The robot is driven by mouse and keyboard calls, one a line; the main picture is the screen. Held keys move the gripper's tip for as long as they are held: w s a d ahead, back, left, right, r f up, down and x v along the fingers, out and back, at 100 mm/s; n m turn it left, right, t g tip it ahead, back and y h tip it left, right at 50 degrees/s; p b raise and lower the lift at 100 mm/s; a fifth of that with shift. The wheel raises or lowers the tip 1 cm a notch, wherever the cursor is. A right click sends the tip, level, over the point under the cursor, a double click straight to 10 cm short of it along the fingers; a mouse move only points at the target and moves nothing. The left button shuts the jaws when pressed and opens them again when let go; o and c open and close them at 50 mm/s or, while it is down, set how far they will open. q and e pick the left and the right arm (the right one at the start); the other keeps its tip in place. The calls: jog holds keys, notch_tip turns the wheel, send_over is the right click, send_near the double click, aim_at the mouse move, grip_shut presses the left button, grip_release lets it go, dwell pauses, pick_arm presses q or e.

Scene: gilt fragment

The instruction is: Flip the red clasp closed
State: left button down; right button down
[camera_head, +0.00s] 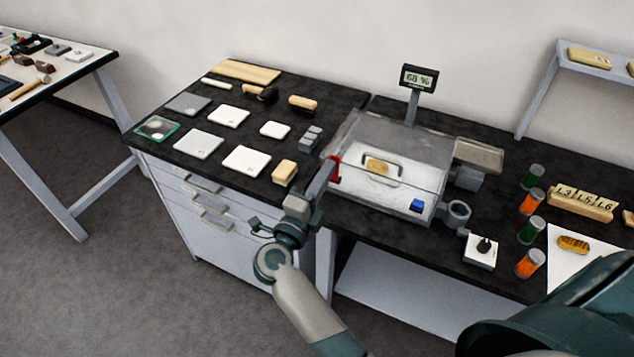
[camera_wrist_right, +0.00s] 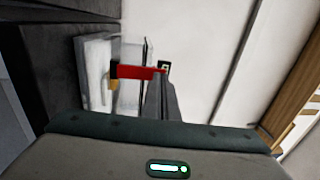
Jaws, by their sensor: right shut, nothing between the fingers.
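The red clasp (camera_head: 336,172) is at the left side of a clear-walled case (camera_head: 395,207). It also shows in the right wrist view as a red bar (camera_wrist_right: 138,72) with a dark end and a yellowish piece below. My right gripper (camera_head: 328,168) reaches up from the front and is right beside the clasp; its shut, empty fingers (camera_wrist_right: 160,95) overlap the clasp's right end in the wrist view. I cannot tell whether they touch it, or how far the clasp is turned. My left gripper is not in view.
A wood-topped block (camera_head: 285,172) and grey blocks (camera_head: 311,138) lie left of the clasp. Several capped jars and a knob box (camera_head: 481,251) stand to the right.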

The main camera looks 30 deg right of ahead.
dwell(0.3)
jog(key=shift+r, duration=0.3)
jog(key=s+d+r+b, duration=0.1)
jog(key=s+d+r, duration=0.5)
jog(key=s+r, duration=0.3)
jog(key=shift+s+d+r+b, duration=0.15)
jog(key=shift+s+r+b, duration=0.25)
jog(key=shift+r, duration=0.25)
